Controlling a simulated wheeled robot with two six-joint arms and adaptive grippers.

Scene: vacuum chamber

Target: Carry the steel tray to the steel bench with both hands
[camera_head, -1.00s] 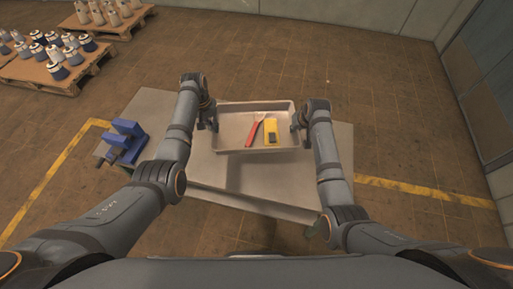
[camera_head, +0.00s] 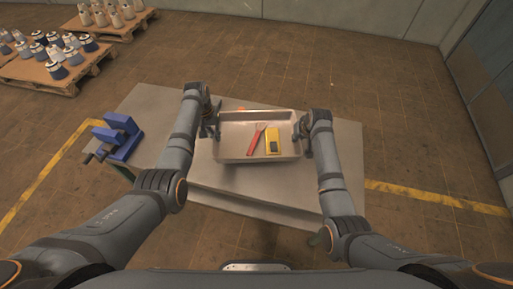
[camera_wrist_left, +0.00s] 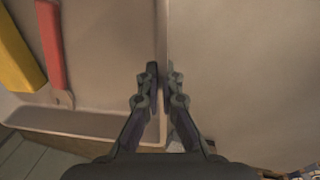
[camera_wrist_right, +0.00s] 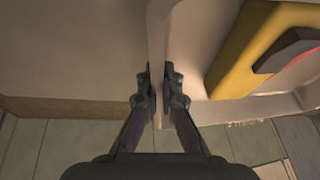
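The steel tray (camera_head: 228,158) is a shallow grey box over the middle of the steel bench (camera_head: 160,110). Inside it lie a red-handled tool (camera_head: 256,138) and a yellow device with a dark face (camera_head: 272,142). My left gripper (camera_head: 209,131) is shut on the tray's left wall, with a finger on each side of it in the left wrist view (camera_wrist_left: 160,75). My right gripper (camera_head: 299,129) is shut on the right wall, likewise in the right wrist view (camera_wrist_right: 160,75). The tray looks level and close above the bench; I cannot tell whether it touches.
A blue vise (camera_head: 120,138) stands at the bench's left end. A small orange thing shows behind the tray's far rim (camera_head: 241,109). Bare bench top lies left and right of the tray. Pallets (camera_head: 55,78) with bottle-like items stand far left on the floor.

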